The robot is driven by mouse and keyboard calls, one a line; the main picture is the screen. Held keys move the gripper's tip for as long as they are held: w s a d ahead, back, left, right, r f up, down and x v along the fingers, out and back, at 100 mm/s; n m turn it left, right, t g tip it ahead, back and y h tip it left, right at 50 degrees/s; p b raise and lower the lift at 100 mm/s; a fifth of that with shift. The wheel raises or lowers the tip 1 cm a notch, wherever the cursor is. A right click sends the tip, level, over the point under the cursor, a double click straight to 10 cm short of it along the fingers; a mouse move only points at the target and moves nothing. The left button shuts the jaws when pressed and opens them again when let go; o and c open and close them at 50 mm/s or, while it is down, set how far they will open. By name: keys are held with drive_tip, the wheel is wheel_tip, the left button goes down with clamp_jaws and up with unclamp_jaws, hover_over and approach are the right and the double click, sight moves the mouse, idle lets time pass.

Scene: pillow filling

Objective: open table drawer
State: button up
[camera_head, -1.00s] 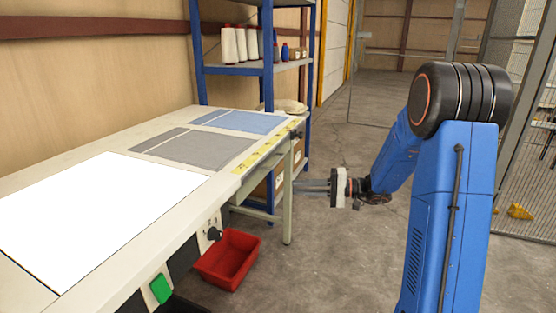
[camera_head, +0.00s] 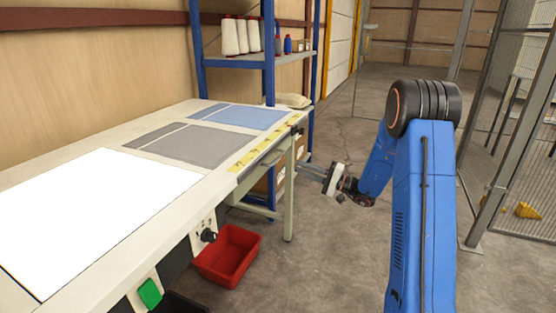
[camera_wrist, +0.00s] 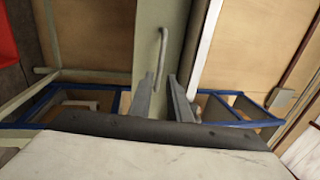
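The work table (camera_head: 75,270) fills the left of the head view. In the wrist view, a grey-green panel (camera_wrist: 150,22) that looks like the drawer front carries a thin metal bar handle (camera_wrist: 160,58). My gripper (camera_wrist: 163,88) is open, with its two fingers apart on either side of the handle's lower end in the picture. How far the handle is from the fingertips I cannot tell. In the head view my gripper (camera_head: 304,168) is beside the table's far right end, pointing left toward it.
A red bin (camera_head: 230,255) stands on the floor under the table. A blue shelf (camera_head: 268,60) with thread cones stands behind the table. A table leg (camera_head: 289,195) is close to my gripper. The floor to the right is open up to a mesh fence (camera_head: 510,130).

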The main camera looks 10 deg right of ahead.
sight(278, 157)
drive_tip(key=x, duration=1.1)
clamp_jaws()
